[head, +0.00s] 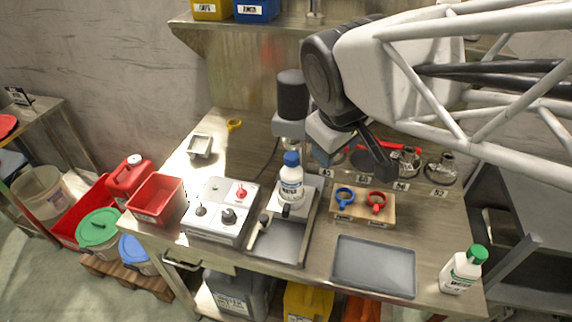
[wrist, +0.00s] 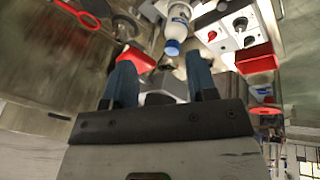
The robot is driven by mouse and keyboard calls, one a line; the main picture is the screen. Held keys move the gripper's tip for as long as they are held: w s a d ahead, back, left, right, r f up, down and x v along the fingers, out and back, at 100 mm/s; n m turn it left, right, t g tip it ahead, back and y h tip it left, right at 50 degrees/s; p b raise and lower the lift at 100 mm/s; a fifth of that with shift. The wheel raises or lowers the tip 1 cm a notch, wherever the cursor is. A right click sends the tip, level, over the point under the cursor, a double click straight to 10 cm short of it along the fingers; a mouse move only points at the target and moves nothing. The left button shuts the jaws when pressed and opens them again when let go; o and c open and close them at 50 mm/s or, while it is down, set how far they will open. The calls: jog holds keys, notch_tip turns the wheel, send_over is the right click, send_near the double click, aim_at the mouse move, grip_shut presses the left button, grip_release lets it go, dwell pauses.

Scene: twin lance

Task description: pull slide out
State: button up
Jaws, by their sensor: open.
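The slide appears to be the flat metal plate (head: 282,243) in a low frame at the front of the bench station, with a small dark knob (head: 264,221) at its left. A white bottle with a blue cap (head: 291,185) stands upright at the back of this station, below a dark cylindrical head (head: 292,95). My gripper (head: 352,163) is open and empty, above the bench, behind and to the right of the bottle. In the wrist view my two blue-grey fingers (wrist: 163,62) are spread apart, with the bottle (wrist: 176,25) beyond them. The slide is not clear in the wrist view.
A control box (head: 221,208) with knobs and a red tray (head: 156,198) stand to the left. A wooden holder with blue and red rings (head: 361,207), a grey tray (head: 374,266) and a green-capped bottle (head: 462,271) are to the right. A shelf hangs above.

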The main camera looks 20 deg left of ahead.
jog(key=a+n, duration=0.2)
jog(key=a, duration=0.3)
jog(key=m+g, duration=0.4)
send_near(264, 217)
jog(key=shift+w+a+f+h, duration=0.1)
jog(key=shift+w+f+h, duration=0.05)
jog(key=shift+h, duration=0.15)
jog(key=shift+a+f, duration=0.2)
jog(key=shift+f, duration=0.35)
jog(key=shift+f, duration=0.15)
jog(key=shift+f, duration=3.75)
grip_shut()
